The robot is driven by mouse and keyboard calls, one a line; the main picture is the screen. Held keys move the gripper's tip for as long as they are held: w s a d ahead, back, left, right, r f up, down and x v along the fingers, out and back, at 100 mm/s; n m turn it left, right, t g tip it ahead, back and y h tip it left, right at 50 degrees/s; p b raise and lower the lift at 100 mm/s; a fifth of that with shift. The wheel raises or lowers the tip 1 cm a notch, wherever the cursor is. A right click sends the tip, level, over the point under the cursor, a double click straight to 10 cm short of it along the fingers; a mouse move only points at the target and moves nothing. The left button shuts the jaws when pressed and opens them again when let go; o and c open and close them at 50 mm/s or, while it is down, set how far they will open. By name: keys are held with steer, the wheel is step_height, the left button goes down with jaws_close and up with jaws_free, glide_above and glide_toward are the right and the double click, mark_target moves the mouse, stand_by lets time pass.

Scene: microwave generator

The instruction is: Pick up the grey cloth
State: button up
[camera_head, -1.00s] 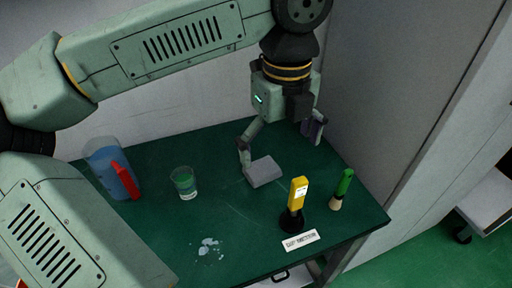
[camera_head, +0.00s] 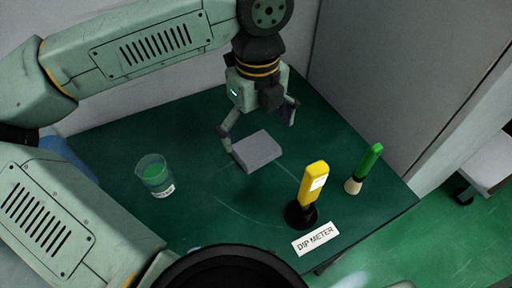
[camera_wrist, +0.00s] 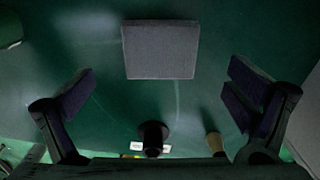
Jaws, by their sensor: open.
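The grey cloth (camera_head: 257,150) is a flat, square grey block lying on the green table (camera_head: 222,209). In the wrist view the cloth (camera_wrist: 160,50) lies at the top centre, ahead of and between the spread fingers. My gripper (camera_head: 260,128) points down at the far side of the cloth, with its left fingertip close to the cloth's left edge in the head view. In the wrist view my gripper (camera_wrist: 160,98) is open and nothing is between its fingers. Whether the left finger touches the cloth I cannot tell.
A glass with green liquid (camera_head: 155,176) stands left of the cloth. A yellow dip meter (camera_head: 313,184) stands in a black holder to the right, behind its label (camera_head: 315,239). A green-handled brush (camera_head: 367,164) is further right. A wall and grey panel (camera_head: 408,75) bound the table.

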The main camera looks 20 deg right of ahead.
mark_target(256, 147)
step_height(256, 147, down, 5)
steer(key=shift+w+r+p, duration=0.1)
steer(key=shift+w+p, duration=0.05)
steer(key=shift+p, duration=0.25)
steer(key=shift+c, duration=0.5)
steer(key=c, duration=0.9)
steer(key=shift+r, duration=0.45)
steer(key=shift+s+a+r+b, duration=0.2)
steer(key=shift+r+b, duration=0.1)
steer(key=shift+r, duration=0.35)
steer(key=shift+s+a+r+b, duration=0.2)
steer(key=shift+r+b, duration=0.1)
steer(key=shift+r, duration=0.3)
steer(key=s+a, duration=0.3)
steer(key=s, duration=0.1)
steer(key=s+a+r+b, duration=0.1)
steer(key=s+a, duration=0.2)
steer(key=s, duration=0.1)
steer(key=s+a+b, duration=0.1)
steer(key=s+a, duration=0.2)
steer(key=s, duration=0.1)
steer(key=shift+r, duration=0.3)
